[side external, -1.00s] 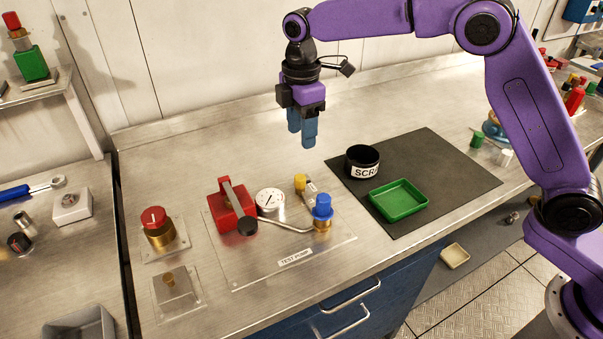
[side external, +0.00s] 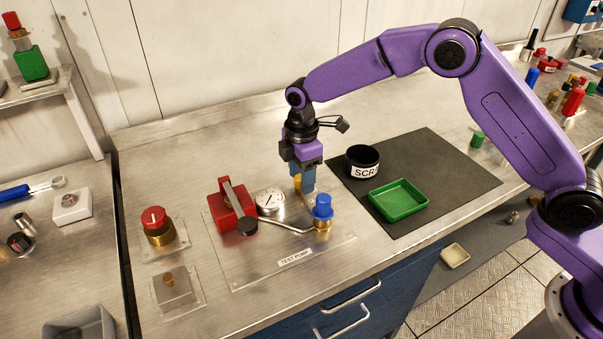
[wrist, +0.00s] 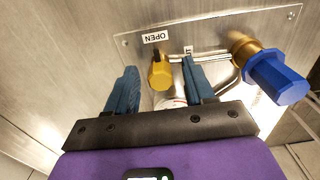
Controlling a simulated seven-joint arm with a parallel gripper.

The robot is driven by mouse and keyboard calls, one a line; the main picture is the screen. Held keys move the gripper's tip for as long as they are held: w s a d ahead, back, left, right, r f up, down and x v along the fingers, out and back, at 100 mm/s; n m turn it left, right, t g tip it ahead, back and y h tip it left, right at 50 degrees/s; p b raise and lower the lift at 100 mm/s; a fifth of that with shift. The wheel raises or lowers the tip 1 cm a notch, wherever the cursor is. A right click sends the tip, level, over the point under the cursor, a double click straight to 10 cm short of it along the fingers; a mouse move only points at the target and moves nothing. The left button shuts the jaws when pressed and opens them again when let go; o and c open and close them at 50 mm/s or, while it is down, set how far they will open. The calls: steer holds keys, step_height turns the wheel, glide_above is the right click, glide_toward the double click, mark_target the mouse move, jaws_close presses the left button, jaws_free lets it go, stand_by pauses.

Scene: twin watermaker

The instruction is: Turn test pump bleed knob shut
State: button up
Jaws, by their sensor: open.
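The test pump's yellow knob (wrist: 161,74) sits between my gripper's two blue fingers in the wrist view, with a gap on both sides. A dark mark shows on the knob's upper edge. An OPEN label (wrist: 155,37) lies just above it, and a second label (wrist: 188,48), partly hidden by the right finger, lies to its right. In the side view, my open gripper (side external: 303,180) points down at the knob (side external: 298,182), which is mostly hidden behind the fingers.
A blue cap on a brass fitting (side external: 322,208) stands close to the right of the fingers. The gauge (side external: 270,201) and red pump body (side external: 232,208) stand to the left. A black scrap pot (side external: 362,154) and green tray (side external: 398,203) sit on the dark mat (side external: 462,180).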

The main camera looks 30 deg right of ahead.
jaws_close()
steer(key=shift+m, duration=0.3)
steer(key=m, duration=0.8)
steer(key=shift+s+a, duration=0.1)
steer(key=shift+s, duration=0.05)
steer(key=m, duration=0.4)
steer(key=shift+m, duration=0.3)
steer(key=m, duration=0.4)
steer(key=shift+a+m, duration=0.1)
steer(key=shift+m, duration=0.2)
